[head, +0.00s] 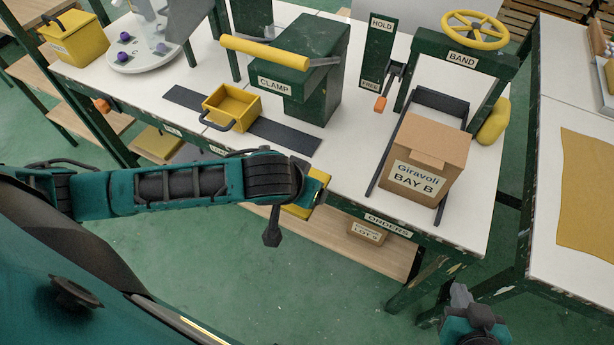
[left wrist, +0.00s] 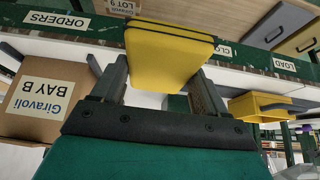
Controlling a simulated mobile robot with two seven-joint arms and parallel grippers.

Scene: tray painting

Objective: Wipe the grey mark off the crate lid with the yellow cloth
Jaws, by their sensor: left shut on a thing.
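My left gripper (left wrist: 160,92) is shut on a yellow block-shaped thing (left wrist: 168,50) with a thin dark edge. I cannot tell whether this is the folded cloth. In the head view the yellow thing (head: 300,210) shows partly behind my left wrist, at the table's front edge. A brown box labelled "Giravoli BAY B" (head: 425,155) stands on the table to the right, apart from my left gripper. It also shows in the left wrist view (left wrist: 38,98). No object is plainly a crate lid, and I see no grey mark. My right gripper (head: 474,325) is low at the bottom edge; its fingers are unclear.
A green clamp press (head: 315,70) and a small yellow bin (head: 232,108) stand on the white table. A green band stand (head: 465,72) with a yellow wheel stands behind the box. A yellow lumpy thing (head: 494,122) lies beside it. A mustard sheet (head: 590,200) lies on the right table.

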